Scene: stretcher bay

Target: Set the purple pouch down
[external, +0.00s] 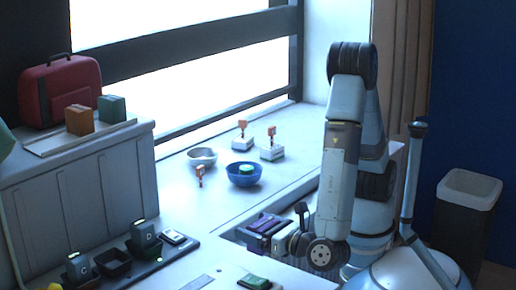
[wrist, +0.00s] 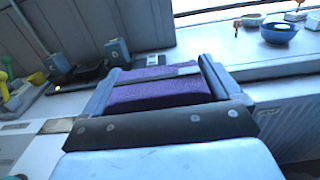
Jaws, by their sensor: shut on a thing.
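The purple pouch (wrist: 158,93) is between the two fingers of my gripper (wrist: 155,82) in the wrist view. In the external view the pouch (external: 264,224) shows as a small purple patch in my gripper (external: 262,226), low in front of the window ledge. The gripper is shut on it. The pouch's underside is hidden, and I cannot tell whether it touches anything below.
A black tray (external: 112,262) with devices lies left. A dark green item (external: 254,282) lies in front. A bin (external: 466,210) stands right.

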